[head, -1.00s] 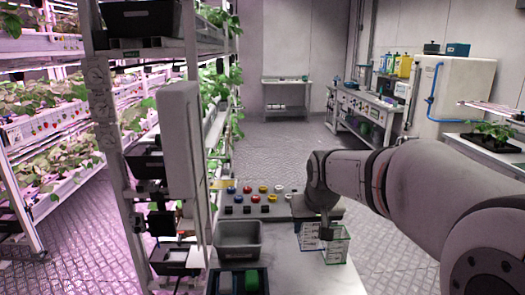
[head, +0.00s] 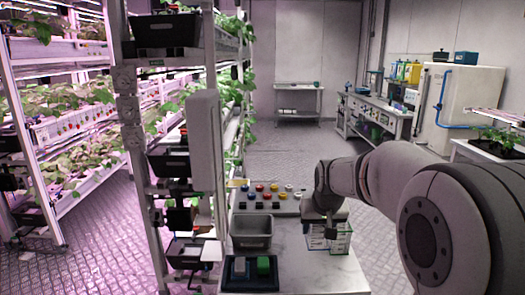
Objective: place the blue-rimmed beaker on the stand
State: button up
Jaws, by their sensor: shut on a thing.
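Two clear square-looking beakers stand side by side near the right edge of the pale bench (head: 305,276): a left one (head: 315,238) and a right one (head: 342,240). Their edges show thin bluish and greenish lines, too small for me to tell for sure which is the blue-rimmed one. My gripper (head: 330,231) points down from the upper right at the beakers, shut on one of them; its fingers hide part of them, and I cannot tell which it holds. I cannot pick out the stand with certainty.
A grey bin (head: 251,234) and a dark tray (head: 238,270) with a green block (head: 263,265) sit left of the beakers. A panel with several coloured buttons (head: 271,197) is behind. Plant racks (head: 237,150) rise at left. The floor beyond is clear.

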jog(key=w+f+p, duration=0.1)
jog(key=w, duration=0.2)
jog(key=w+f+p, duration=0.1)
jog(key=w+f, duration=0.1)
jog(key=w, duration=0.2)
jog(key=w+f+p, duration=0.1)
jog(key=w+f, duration=0.1)
jog(key=w, duration=0.1)
jog(key=shift+w+f, duration=0.15)
jog(key=shift+f, duration=0.1)
jog(key=shift+w+f, duration=0.5)
jog(key=shift+s, duration=0.15)
